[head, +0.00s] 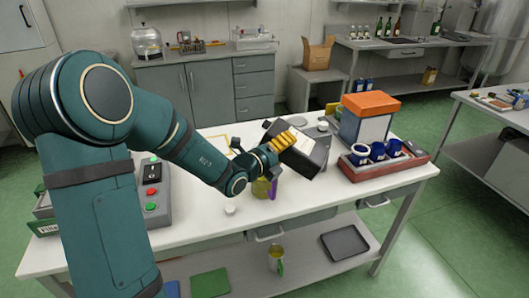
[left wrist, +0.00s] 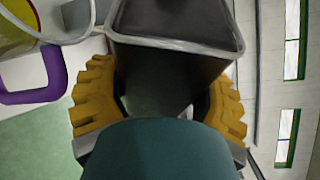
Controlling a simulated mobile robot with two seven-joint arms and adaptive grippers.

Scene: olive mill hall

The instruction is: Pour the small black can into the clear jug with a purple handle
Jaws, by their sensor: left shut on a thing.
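The small black can (head: 308,154) is held above the table by my left gripper (head: 283,143), whose yellow fingers are shut on it. The can is tilted and has a pale label patch. In the left wrist view the can (left wrist: 178,65) lies between both fingers (left wrist: 165,105). The clear jug with the purple handle (head: 262,188) stands on the table below the gripper, partly hidden by my arm, and holds something yellowish. Its rim and purple handle (left wrist: 40,85) show at the upper left of the left wrist view. My right gripper is not in view.
A red tray (head: 415,160) with blue cups and an orange-lidded box (head: 365,118) stand at the right. A control box (head: 152,190) with buttons is at the left. A small white round thing (head: 230,209) lies near the front. Another jug (head: 277,262) is on the lower shelf.

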